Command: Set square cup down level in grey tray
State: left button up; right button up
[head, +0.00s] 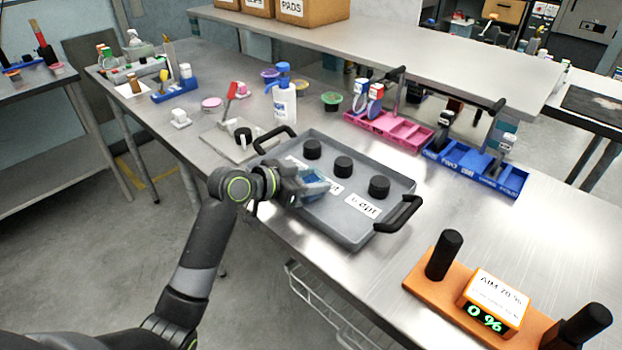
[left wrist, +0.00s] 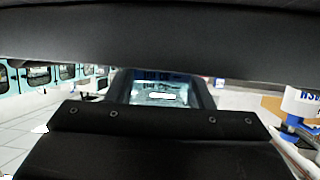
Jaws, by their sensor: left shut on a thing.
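The grey tray (head: 345,229) lies on the steel bench, with black handles at its two ends. Several black round pieces stand along its far side, and white labels lie on its floor. My left gripper (head: 303,188) is over the near left part of the tray, shut on the square cup (head: 315,185), which looks bluish and clear. In the left wrist view the square cup (left wrist: 165,93) shows between the dark fingers, with a pale bright patch inside. Whether its base touches the tray is hidden. My right gripper is not in view.
An orange stand (head: 420,284) with black posts and a display reading 0 % is at the front right. Pink (head: 395,130) and blue (head: 475,168) bins stand behind the tray. A white bottle with a blue pump (head: 284,105) stands behind its left end.

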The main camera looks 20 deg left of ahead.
pick_arm(q)
jog(key=shift+f, duration=0.5)
jog(key=o, duration=1.1)
jog(key=shift+b+v, duration=0.6)
jog(key=shift+v, duration=8.1)
